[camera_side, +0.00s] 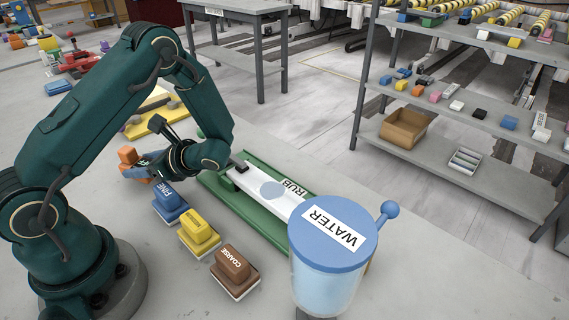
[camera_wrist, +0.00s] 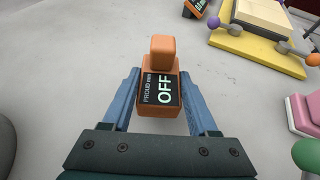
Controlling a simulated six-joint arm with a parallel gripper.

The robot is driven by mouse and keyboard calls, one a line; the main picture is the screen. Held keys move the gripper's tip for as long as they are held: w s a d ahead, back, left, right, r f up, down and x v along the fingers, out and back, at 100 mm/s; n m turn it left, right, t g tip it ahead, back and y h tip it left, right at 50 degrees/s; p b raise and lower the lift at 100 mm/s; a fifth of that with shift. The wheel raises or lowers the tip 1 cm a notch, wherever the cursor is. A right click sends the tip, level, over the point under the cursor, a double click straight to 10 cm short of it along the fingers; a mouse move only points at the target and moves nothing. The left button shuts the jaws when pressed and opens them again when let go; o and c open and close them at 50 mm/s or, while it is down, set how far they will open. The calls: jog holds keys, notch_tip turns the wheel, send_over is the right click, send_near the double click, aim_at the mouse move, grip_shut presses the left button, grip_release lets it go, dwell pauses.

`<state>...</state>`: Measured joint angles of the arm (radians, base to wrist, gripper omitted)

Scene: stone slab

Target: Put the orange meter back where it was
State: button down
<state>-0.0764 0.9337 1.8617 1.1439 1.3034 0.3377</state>
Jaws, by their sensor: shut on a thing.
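The orange meter (camera_wrist: 160,65) is between the blue fingers of my gripper (camera_wrist: 162,105) in the wrist view. Its dark display reads OFF, beside the words PROUD (mm). My gripper (camera_side: 148,164) is shut on it. In the side view the orange meter (camera_side: 128,156) shows at the far left of the gripper, partly hidden by the fingers. It is over the grey slab, left of the blue FINE block (camera_side: 171,203). I cannot tell whether it touches the slab.
A yellow board (camera_wrist: 255,45) with a pale block is ahead right. A dark-faced orange item (camera_wrist: 194,8) is at the top edge. Yellow (camera_side: 199,231) and brown COARSE (camera_side: 236,268) blocks, a green tray (camera_side: 262,229) and a WATER container (camera_side: 325,275) stand nearer the side camera.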

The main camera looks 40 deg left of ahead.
jog(key=shift+f, duration=0.4)
jog(key=shift+c, duration=0.9)
grip_release()
jog(key=shift+r, duration=0.6)
jog(key=v, duration=1.2)
jog(key=s+d+r+n+t+h, duration=0.3)
jog(key=d+r+n+t+h, duration=0.1)
jog(key=d+n+t+h, duration=0.1)
jog(key=s+d+r+n+t+h, duration=0.2)
jog(key=d+r+n+t+h, duration=0.2)
jog(key=d+n+h, duration=0.3)
jog(key=shift+s+d+n+t, duration=0.2)
jog(key=shift+s+n+t, duration=0.15)
jog(key=shift+n+t, duration=0.4)
